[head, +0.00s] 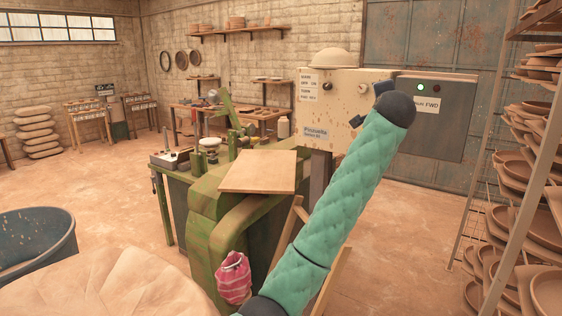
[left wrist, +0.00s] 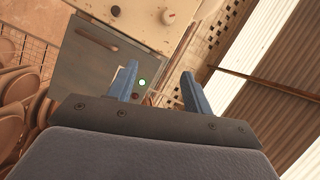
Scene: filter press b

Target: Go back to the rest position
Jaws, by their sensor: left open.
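My left arm, in a teal quilted sleeve, rises from the bottom middle of the head view to the upper right. Its left gripper (head: 367,106) is in front of the beige control panel (head: 345,85), partly hidden behind the dark wrist. In the left wrist view the two blue fingers of the left gripper (left wrist: 158,74) are spread apart with nothing between them. The green lamp also shows in the head view (head: 421,87). My right gripper is not in view.
A green machine (head: 207,215) with a wooden board (head: 258,171) on top stands left of my arm. A red-striped cloth (head: 234,277) hangs at its front. A pottery rack (head: 530,180) stands right, a blue tub (head: 40,238) left. Open floor lies at left (head: 90,190).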

